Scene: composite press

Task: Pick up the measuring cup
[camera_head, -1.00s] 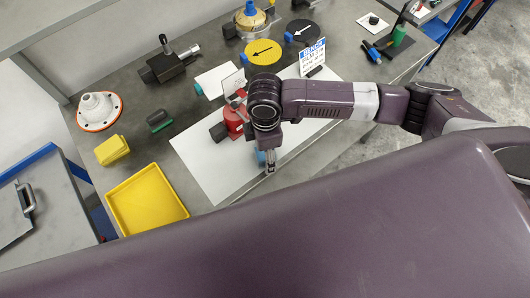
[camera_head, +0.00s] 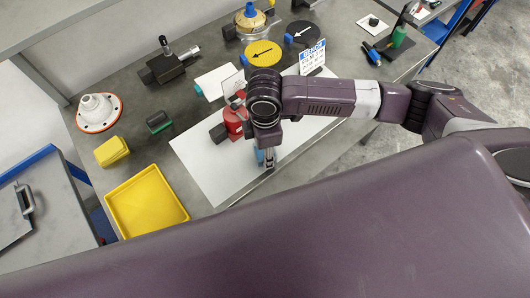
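My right arm reaches in from the right, and its wrist hides part of the bench. My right gripper (camera_head: 268,164) points down over the white sheet (camera_head: 207,171). A small blue object (camera_head: 260,155) shows beside the gripper's fingers, mostly hidden by them. It may be the measuring cup, but I cannot tell. I also cannot tell whether the fingers are open or shut, or touch it. A red object (camera_head: 234,122) stands just left of the wrist, partly covered. My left gripper is not in view.
A yellow tray (camera_head: 147,202) and yellow block (camera_head: 111,151) lie left of the sheet. A white flanged part (camera_head: 99,112) and dark vise-like tool (camera_head: 165,67) stand behind them. A yellow disc (camera_head: 263,52), a black disc (camera_head: 304,32) and a sign (camera_head: 313,57) are at the back.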

